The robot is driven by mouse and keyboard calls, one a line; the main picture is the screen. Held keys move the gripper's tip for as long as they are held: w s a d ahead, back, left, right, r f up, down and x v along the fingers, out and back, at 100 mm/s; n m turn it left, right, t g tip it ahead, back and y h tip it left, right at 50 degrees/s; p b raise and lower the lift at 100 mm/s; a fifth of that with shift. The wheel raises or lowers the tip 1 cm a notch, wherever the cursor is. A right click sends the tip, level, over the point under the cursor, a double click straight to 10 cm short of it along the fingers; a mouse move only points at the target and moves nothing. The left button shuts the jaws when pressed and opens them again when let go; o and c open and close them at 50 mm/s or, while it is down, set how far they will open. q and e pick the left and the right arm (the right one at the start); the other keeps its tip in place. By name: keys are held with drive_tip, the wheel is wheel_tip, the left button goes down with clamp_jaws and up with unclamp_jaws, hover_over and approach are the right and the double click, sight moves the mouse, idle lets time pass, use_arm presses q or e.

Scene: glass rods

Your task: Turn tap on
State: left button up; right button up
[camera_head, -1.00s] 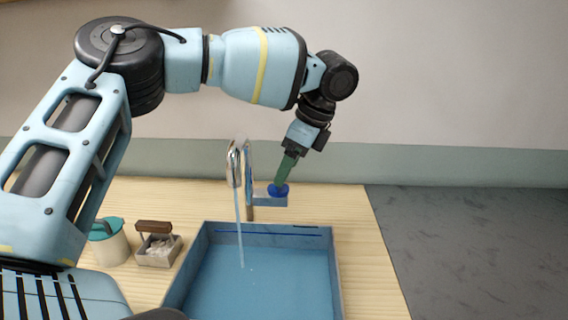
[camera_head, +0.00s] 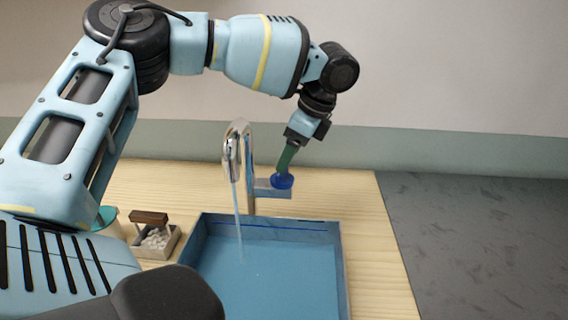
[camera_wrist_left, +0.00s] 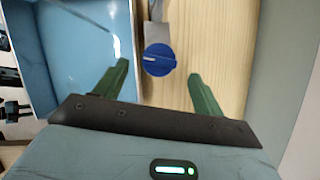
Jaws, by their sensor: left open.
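The chrome tap (camera_head: 240,160) stands at the back edge of the basin, and a thin stream of water (camera_head: 239,225) runs from its spout into the basin. Its round blue knob (camera_head: 282,182) sits on a grey bracket to the right of the spout; in the left wrist view the knob (camera_wrist_left: 159,60) has a raised grip bar. My left gripper (camera_head: 286,165) reaches down over the knob from above. In the left wrist view its green fingers (camera_wrist_left: 162,80) are spread apart, with the knob in the gap a little beyond them, apparently untouched. My right gripper is not in view.
The blue basin (camera_head: 343,270) takes up the table's middle front. A small box of white pieces with a brown handle (camera_head: 149,218) and a partly hidden teal-lidded jar (camera_head: 108,216) stand left. The wooden table (camera_head: 385,265) is bare on the right.

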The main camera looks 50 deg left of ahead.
use_arm(q)
drive_tip(key=shift+x, duration=2.1)
drive_tip(key=c, duration=1)
drive_tip(key=shift+w+f+n+g+b, duration=0.15)
drive_tip(key=shift+n+g+b, duration=0.2)
drive_tip(key=shift+n, duration=0.45)
drive_tip(key=shift+n+h, duration=0.3)
drive_tip(key=shift+n, duration=0.3)
drive_tip(key=o, duration=1)
